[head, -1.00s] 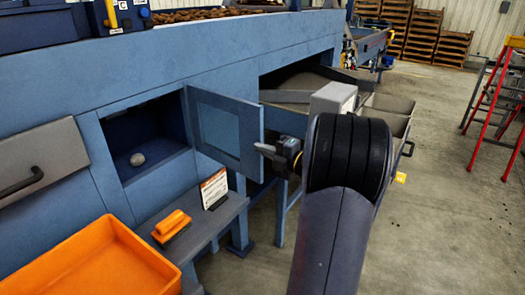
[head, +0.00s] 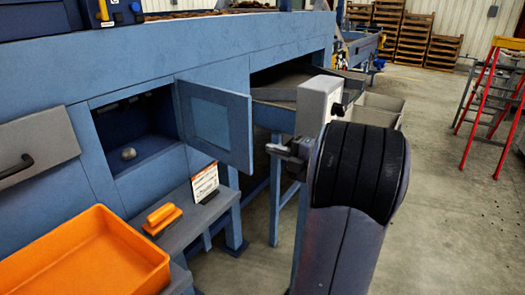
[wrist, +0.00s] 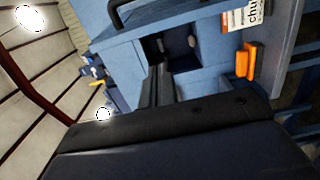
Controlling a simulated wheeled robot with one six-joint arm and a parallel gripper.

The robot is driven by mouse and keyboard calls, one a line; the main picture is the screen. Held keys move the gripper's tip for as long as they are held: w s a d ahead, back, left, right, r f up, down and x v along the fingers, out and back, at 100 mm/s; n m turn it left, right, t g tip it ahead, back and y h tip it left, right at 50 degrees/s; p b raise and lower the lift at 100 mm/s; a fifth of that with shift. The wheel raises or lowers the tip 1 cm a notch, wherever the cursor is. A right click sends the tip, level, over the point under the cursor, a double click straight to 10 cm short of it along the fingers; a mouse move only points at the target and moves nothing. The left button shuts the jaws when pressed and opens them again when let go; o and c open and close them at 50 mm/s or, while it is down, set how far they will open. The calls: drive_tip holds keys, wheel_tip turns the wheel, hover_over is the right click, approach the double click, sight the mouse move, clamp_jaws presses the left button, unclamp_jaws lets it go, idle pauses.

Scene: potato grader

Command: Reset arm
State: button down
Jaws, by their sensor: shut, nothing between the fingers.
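My gripper (head: 272,150) is shut and empty. It hangs in the air just right of the open blue door (head: 213,125), pointing left in the head view. Whether it touches the door edge is hard to tell. The arm behind it fills the right middle of the head view. In the wrist view the shut fingers (wrist: 158,86) point up toward the machine's open compartment. That compartment (head: 135,125) holds one roundish grey-tan lump (head: 129,154), lying on its floor.
An orange tray (head: 150,262) stands at the lower left. A grey shelf (head: 205,215) holds an orange-handled brush (head: 162,218) and a small printed sign (head: 205,182). A grey box (head: 318,100) stands behind my arm. Open floor lies to the right, with a red ladder (head: 490,110) further off.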

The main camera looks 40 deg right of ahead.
drive_tip(key=shift+s+d, duration=0.15)
drive_tip(key=shift+s, duration=0.1)
